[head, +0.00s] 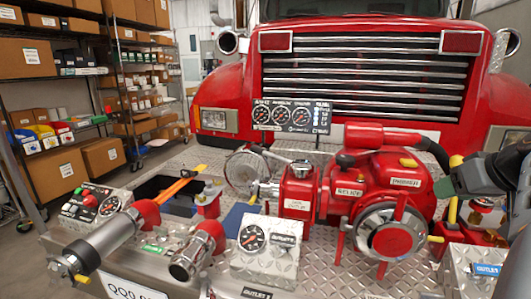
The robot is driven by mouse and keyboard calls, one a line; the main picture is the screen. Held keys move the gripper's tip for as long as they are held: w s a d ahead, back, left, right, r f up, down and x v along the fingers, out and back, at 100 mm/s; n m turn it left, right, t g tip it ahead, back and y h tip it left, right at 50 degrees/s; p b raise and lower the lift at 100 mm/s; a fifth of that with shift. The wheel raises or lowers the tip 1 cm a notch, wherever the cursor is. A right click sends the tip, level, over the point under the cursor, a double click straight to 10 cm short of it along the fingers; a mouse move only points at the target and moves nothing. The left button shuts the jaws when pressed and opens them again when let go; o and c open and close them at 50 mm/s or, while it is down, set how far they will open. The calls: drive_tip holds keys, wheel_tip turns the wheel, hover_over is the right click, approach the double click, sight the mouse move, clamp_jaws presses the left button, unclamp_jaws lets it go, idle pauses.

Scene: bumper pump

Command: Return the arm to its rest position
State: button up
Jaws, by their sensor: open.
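Part of my arm (485,174) shows at the right edge in the head view, as dark grey rounded links with a greenish-grey end. It stands in front of the right side of the red pump.
The red pump (365,178) with its large round chrome outlet cap (391,233) stands close to the arm. A panel of gauges (291,115), capped pipes (103,241) and control boxes (266,247) stand on the bumper deck. Shelves with boxes (55,172) line the left.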

drive_tip(key=s+a+f+m+g+h+p, duration=0.1)
drive_tip(key=s+a+f+m+g+p, duration=0.1)
drive_tip(key=a+f+m+g+p, duration=0.55)
drive_tip(key=s+a+f+n+t+p, duration=0.1)
drive_tip(key=s+a+f+n+p, duration=0.1)
drive_tip(key=a, duration=0.7)
drive_tip(key=s+a+f+n+t+p, duration=0.1)
drive_tip(key=s+a+f+n+p, duration=0.1)
drive_tip(key=a+n, duration=0.4)
drive_tip(key=s+a+p, duration=0.1)
drive_tip(key=a+p, duration=0.1)
drive_tip(key=a, duration=0.1)
drive_tip(key=shift+t, duration=0.25)
